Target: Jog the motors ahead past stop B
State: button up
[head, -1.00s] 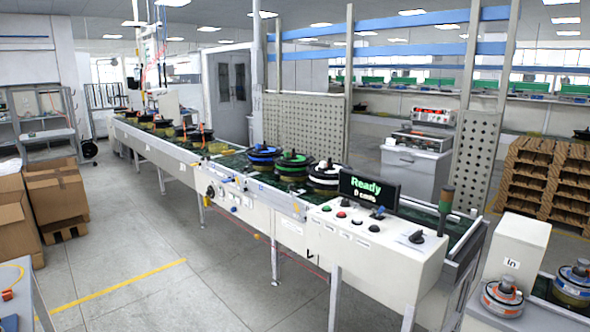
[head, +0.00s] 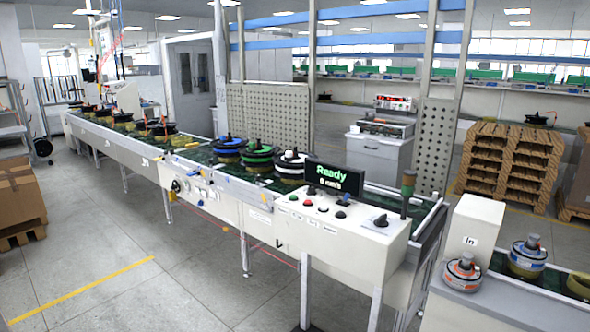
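Hub motors stand on the green belt of a long white conveyor (head: 232,215). Three are grouped near its middle: a blue-ringed motor (head: 228,150), a green-ringed motor (head: 259,158) and a white-ringed motor (head: 291,166). Several dark motors (head: 124,121) with orange parts stand farther left. The control panel (head: 340,226) at the near right end has green, red, white and black buttons and a black knob (head: 381,220). Its display (head: 334,178) reads "Ready" and "0 mm/s". I cannot make out a stop B label. My gripper is not in view.
A second line at right holds motors, one orange-ringed (head: 463,271), beside a white block marked "In" (head: 476,232). Wooden pallets (head: 508,165) stand behind. Cardboard boxes (head: 18,197) are at left. The grey floor in front of the conveyor is clear.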

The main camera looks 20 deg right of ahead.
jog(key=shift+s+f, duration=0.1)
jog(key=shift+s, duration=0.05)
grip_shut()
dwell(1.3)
